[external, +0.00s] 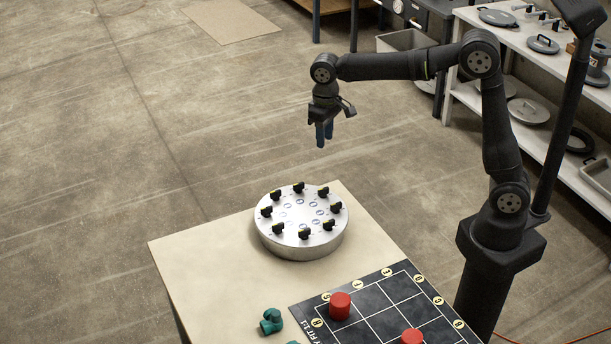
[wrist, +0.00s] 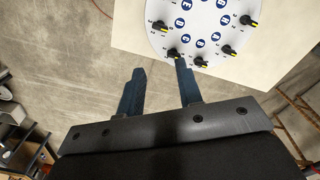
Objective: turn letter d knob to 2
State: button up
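A round silver dial plate (external: 301,236) with several black knobs around its rim sits on the table. The knobs have yellow pointer marks, and blue round letter marks lie inside the ring. In the wrist view the plate (wrist: 208,28) is at the top, with one knob (wrist: 173,54) just beyond my right fingertip in the picture. My gripper (external: 323,138) hangs in the air above and behind the plate, pointing down. In the wrist view my gripper (wrist: 158,66) has its fingers apart with nothing between them.
The beige table (external: 190,262) also bears a black grid mat (external: 372,318) with red cylinders (external: 340,305) and a green pipe fitting (external: 271,321). A shelf (external: 549,110) with round parts stands at the right. The air around my gripper is clear.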

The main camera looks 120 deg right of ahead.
jog(key=n, duration=1.1)
send_near(323, 188)
notch_tip(323, 188, down, 9)
jog(key=shift+r, duration=0.2)
grip_shut()
